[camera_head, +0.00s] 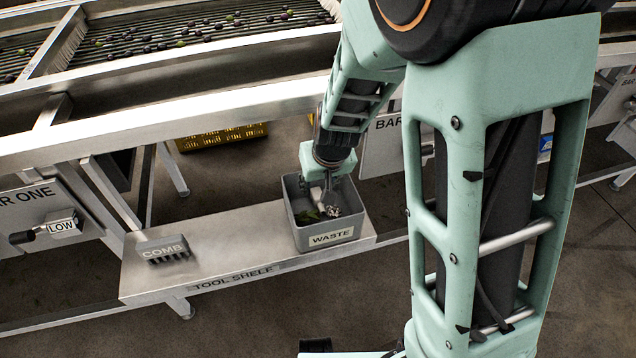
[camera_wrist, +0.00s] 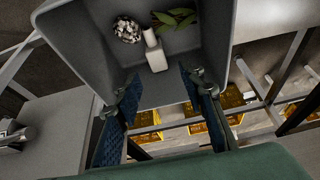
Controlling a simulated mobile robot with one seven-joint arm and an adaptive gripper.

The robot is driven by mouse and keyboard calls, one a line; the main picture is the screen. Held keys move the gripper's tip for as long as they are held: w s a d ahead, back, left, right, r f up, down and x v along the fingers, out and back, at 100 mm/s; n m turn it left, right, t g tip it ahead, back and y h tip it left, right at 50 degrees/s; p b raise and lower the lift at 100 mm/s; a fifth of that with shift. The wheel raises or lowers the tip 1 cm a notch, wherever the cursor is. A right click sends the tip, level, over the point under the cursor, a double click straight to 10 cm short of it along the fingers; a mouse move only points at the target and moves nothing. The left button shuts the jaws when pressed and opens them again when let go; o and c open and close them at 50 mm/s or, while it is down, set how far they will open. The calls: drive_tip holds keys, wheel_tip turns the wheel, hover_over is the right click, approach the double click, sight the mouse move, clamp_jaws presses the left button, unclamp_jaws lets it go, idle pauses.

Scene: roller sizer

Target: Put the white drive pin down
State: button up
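The white drive pin (camera_wrist: 155,51) lies inside the grey waste bin (camera_wrist: 82,45), by a leafy green sprig (camera_wrist: 175,18) and a speckled black-and-white clump (camera_wrist: 127,30). My gripper (camera_wrist: 160,88) is open, its two blue-padded fingers apart with nothing between them. In the wrist view the pin lies just beyond the fingertips, clear of both. In the head view my gripper (camera_head: 328,192) reaches down into the bin marked WASTE (camera_head: 331,238). There I cannot clearly tell the pin from the gripper.
The bin stands at the right end of the tool shelf (camera_head: 225,240). A grey comb (camera_head: 163,249) lies at the shelf's left, with bare shelf between. The sizer's metal rail (camera_head: 200,95) runs behind. Yellow crates (camera_head: 222,137) stand below on the floor.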

drive_tip(key=p+v, duration=0.3)
drive_tip(key=v, duration=0.7)
drive_tip(key=shift+s+p, duration=0.2)
drive_tip(key=shift+p, duration=0.2)
